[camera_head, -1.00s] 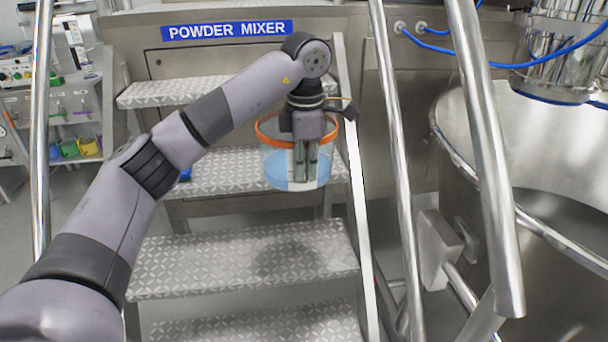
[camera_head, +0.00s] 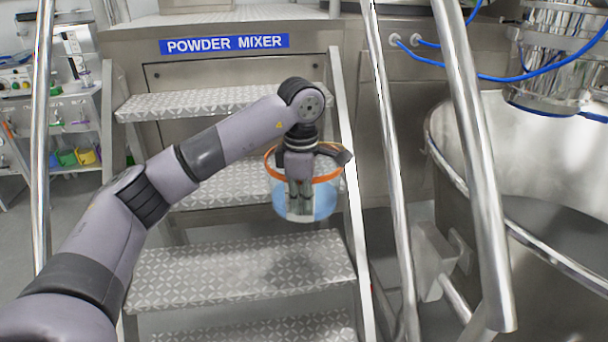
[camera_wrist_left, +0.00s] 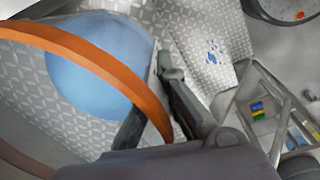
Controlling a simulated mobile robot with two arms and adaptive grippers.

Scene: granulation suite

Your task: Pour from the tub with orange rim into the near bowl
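The tub with orange rim (camera_head: 325,198) is clear-walled, with blue contents low inside. It hangs nearly upright in the air in front of the steps. My left gripper (camera_head: 299,205) points down at it, with its fingers closed on the tub's wall. In the left wrist view, the orange rim (camera_wrist_left: 95,62) runs up to the fingers, and the blue contents (camera_wrist_left: 95,65) lie beyond it. A large steel bowl (camera_head: 540,190) stands at the right behind handrails; I cannot tell whether it is the near bowl. My right gripper is out of view.
Metal handrails (camera_head: 482,170) stand between the tub and the steel bowl. Tread-plate steps (camera_head: 245,265) lie below and behind the tub. A "POWDER MIXER" sign (camera_head: 224,44) is above. Blue spots (camera_wrist_left: 213,52) show on a tread. A shelf with coloured bins (camera_head: 75,157) is far left.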

